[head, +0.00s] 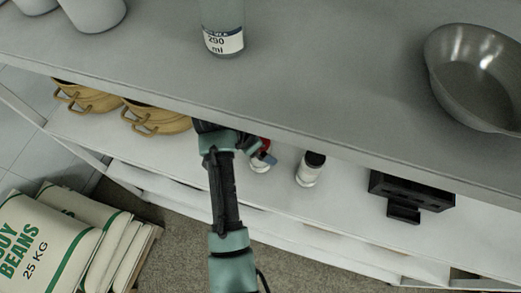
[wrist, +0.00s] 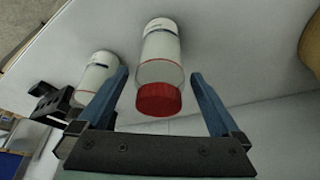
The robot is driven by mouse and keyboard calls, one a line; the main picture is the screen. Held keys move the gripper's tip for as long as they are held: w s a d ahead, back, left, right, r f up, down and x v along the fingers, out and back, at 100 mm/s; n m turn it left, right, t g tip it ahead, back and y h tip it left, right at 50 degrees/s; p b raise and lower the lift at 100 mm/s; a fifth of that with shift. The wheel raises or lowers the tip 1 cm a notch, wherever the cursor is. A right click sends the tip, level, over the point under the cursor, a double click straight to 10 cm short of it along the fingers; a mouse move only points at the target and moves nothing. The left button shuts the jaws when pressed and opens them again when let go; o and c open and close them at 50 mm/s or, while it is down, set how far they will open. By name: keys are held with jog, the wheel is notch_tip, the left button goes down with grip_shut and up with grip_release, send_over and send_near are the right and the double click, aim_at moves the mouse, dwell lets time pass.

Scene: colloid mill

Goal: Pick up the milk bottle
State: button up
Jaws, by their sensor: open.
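A white bottle with a red cap (wrist: 160,45) lies in line with my gripper (wrist: 160,76) in the wrist view. My gripper is open, with one blue finger on each side of the bottle's capped end. I cannot tell whether either finger touches it. In the head view its pale base (head: 260,166) shows on the lower shelf, partly hidden by my gripper (head: 262,153). A second white bottle with a dark cap (head: 310,170) stands to the right; it also shows in the wrist view (wrist: 98,72). The labels are too small to read, so I cannot tell which is milk.
Tan pots (head: 160,120) stand left on the lower shelf, and a black device (head: 410,192) right. Sacks (head: 50,240) lie lower left.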

jog(key=shift+w+d+f, duration=0.1)
jog(key=shift+d+f, duration=0.1)
jog(key=shift+f, duration=0.4)
grip_shut()
